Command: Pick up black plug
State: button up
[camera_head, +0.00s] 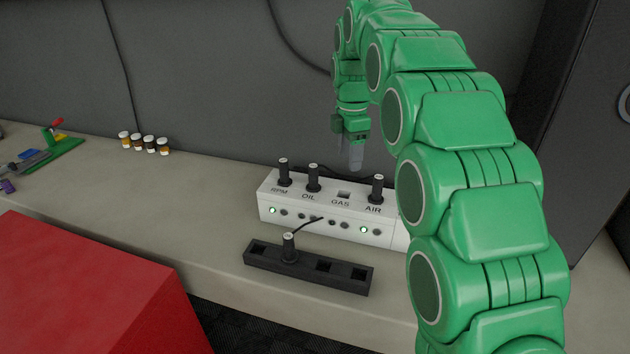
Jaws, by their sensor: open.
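Several black plugs with pale tops are in view. One black plug (290,247) stands in a black holder (338,279) in front of the white box, with a dark cable running from it. Other black plugs stand in the white box (325,213): one at RPM (284,173), one at OIL (313,179) and one at AIR (377,190). The GAS socket (343,195) is empty. My gripper (356,163) is open, points down and appears above and behind the box, near the GAS and AIR sockets. Its fingers are small and partly overlapping here.
Several small jars (144,143) stand at the back left. Coloured tools (52,146) lie at the far left. A red block (75,290) is at the front left. A grey wall (210,70) rises behind the bench.

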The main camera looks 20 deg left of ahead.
aim_at(314, 176)
jog(key=w+a+f+n, duration=0.1)
jog(key=a+n, duration=0.1)
jog(key=a, duration=0.1)
jog(key=w+a+f+n, duration=0.1)
jog(key=a+f+n, duration=0.1)
jog(key=a, duration=0.1)
jog(key=w+a+f+n, duration=0.1)
jog(key=a, duration=0.3)
jog(key=shift+w+f+n, duration=0.15)
jog(key=shift+w+n, duration=0.25)
jog(key=shift+w+a+f, duration=0.15)
jog(key=shift+f, duration=1.85)
jog(key=shift+w+a+f, duration=0.1)
jog(key=shift+f, duration=1.85)
jog(key=c, duration=1)
jog(key=shift+r, duration=0.15)
